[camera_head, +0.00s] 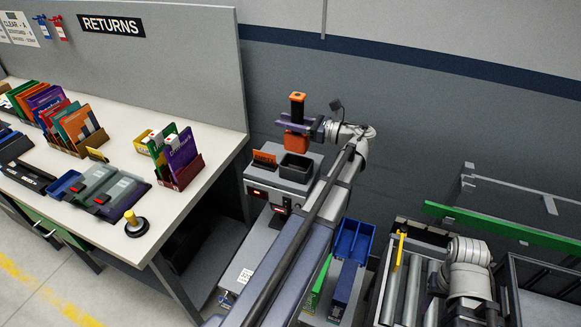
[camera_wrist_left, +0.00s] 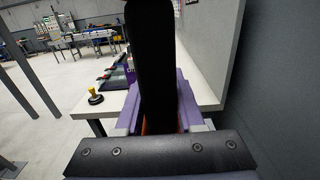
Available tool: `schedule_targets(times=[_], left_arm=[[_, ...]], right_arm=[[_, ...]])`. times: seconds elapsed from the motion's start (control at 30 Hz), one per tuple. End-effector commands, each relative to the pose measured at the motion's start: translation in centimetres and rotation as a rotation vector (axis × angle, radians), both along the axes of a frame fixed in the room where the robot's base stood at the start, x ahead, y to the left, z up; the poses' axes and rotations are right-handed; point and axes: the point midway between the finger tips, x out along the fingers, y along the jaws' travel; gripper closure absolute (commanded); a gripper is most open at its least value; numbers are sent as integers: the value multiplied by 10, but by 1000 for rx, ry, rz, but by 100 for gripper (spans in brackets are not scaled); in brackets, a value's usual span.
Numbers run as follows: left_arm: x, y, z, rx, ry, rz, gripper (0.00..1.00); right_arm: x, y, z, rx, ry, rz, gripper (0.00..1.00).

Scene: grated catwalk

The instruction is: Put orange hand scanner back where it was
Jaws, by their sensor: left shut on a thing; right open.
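The orange hand scanner (camera_head: 297,140), orange with a black section, is upright in my left gripper (camera_head: 305,127). It is in the air above a grey stand (camera_head: 297,187), apart from it. On the stand is an open, empty-looking black holder (camera_head: 295,167), just below the scanner. In the left wrist view a tall black part of the scanner (camera_wrist_left: 150,70) fills the centre between purple fingers, with a little orange low down. My right arm shows at the lower right of the head view, but its fingers are out of sight.
Orange cards (camera_head: 264,158) stand beside the holder. The white returns table (camera_head: 140,185) at left holds bins of folders and a yellow-knobbed stamp (camera_head: 134,223). A blue tray (camera_head: 354,240) and rollers (camera_head: 408,288) are at lower right. A grey wall stands behind.

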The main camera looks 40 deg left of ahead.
Motion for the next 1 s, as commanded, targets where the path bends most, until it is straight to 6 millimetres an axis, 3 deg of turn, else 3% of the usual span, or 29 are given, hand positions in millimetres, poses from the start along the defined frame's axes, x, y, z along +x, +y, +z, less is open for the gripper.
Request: schedule_targets(times=[0.4,0.73,1.0], left_arm=[[0,0,-56,1,0,0,100],[0,0,-66,1,0,0,100],[0,0,-97,1,0,0,100]], right_arm=[[0,0,-57,0,0,0,50],[0,0,-66,0,0,0,50],[0,0,-97,0,0,0,50]])
